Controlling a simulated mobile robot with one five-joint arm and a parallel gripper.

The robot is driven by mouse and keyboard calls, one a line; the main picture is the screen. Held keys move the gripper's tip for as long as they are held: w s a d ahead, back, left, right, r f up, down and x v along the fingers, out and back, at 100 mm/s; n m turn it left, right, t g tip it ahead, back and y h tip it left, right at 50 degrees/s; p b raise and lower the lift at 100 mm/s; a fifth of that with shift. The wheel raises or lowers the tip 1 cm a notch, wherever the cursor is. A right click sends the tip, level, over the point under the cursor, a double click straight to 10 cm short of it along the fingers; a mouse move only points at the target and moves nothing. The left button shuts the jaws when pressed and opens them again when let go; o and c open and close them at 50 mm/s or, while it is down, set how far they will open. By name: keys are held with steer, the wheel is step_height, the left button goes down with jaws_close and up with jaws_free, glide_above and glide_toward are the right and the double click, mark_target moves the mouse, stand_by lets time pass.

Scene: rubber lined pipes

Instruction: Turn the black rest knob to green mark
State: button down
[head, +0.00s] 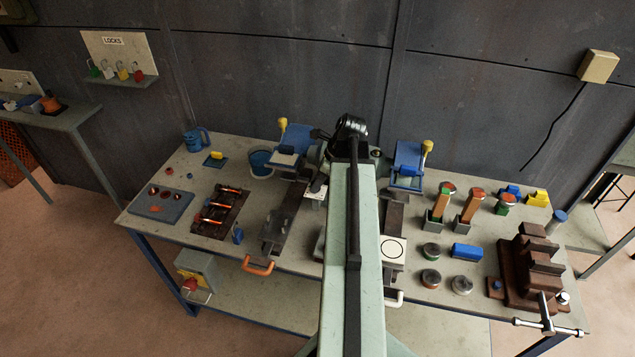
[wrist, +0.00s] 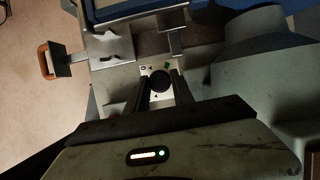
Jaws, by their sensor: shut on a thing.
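In the wrist view the black knob (wrist: 159,81) is a round dark disc on a small pale plate (wrist: 146,97). A green mark (wrist: 167,65) lies on the plate just beyond the knob, slightly to its right. Small black marks also show on the plate, and I cannot tell clearly which way the knob points. My gripper (wrist: 160,85) has one dark finger on each side of the knob and is shut on it.
A grinder-like machine with blue guards (head: 407,164) stands behind my arm on the workbench (head: 290,243). An orange handle (head: 258,267) sits at the front edge. A brown vise (head: 520,275) stands at the right. Several stamps and tins stand between.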

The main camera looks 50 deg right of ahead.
steer(key=n+y, duration=0.1)
steer(key=n, duration=0.2)
steer(key=n+g, duration=0.1)
steer(key=n, duration=0.2)
steer(key=shift+w+d+g+y, duration=0.2)
steer(key=shift+g+y, duration=0.1)
steer(key=shift+y, duration=0.1)
steer(key=n+g, duration=0.1)
steer(key=n, duration=0.2)
steer(key=shift+n, duration=0.3)
steer(key=shift+n+g, duration=0.8)
steer(key=shift+n, duration=0.8)
steer(key=c, duration=1.1)
jaws_free()
steer(key=shift+y, duration=0.3)
steer(key=p+v, duration=0.7)
steer(key=v, duration=0.1)
steer(key=shift+w+a, duration=0.1)
steer(key=shift+w, duration=0.05)
